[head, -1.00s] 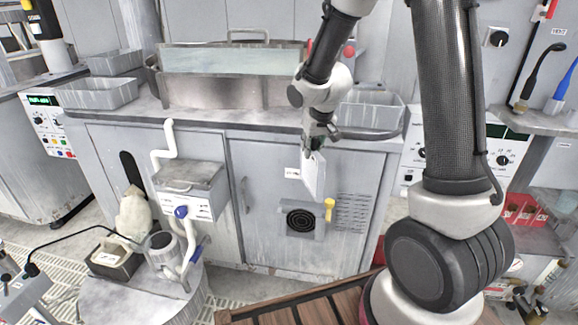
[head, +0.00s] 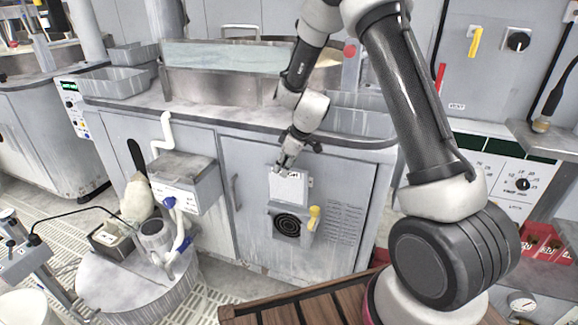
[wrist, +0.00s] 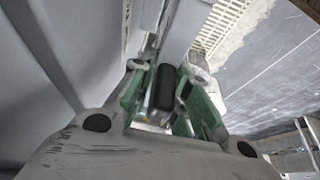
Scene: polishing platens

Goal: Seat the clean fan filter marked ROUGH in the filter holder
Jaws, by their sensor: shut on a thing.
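My gripper (head: 285,164) is shut on the top edge of the fan filter (head: 289,189), a thin pale panel with dark marking along its top, too small to read. It hangs nearly upright in front of the cabinet door. The filter holder (head: 280,235) is a grey frame around a round black fan grille (head: 289,225), with a yellow latch (head: 314,218) at its right. The filter's lower edge is just above the grille, overlapping the holder's upper part in the picture; I cannot tell if they touch. In the wrist view, the green-sided fingers (wrist: 166,100) are close to a pale panel (wrist: 184,28).
A grey box with a white pipe (head: 185,180) juts out left of the holder. The counter edge (head: 240,128) overhangs above. A round stand (head: 140,285) with several items is at lower left. A wooden slatted surface (head: 320,305) lies in front.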

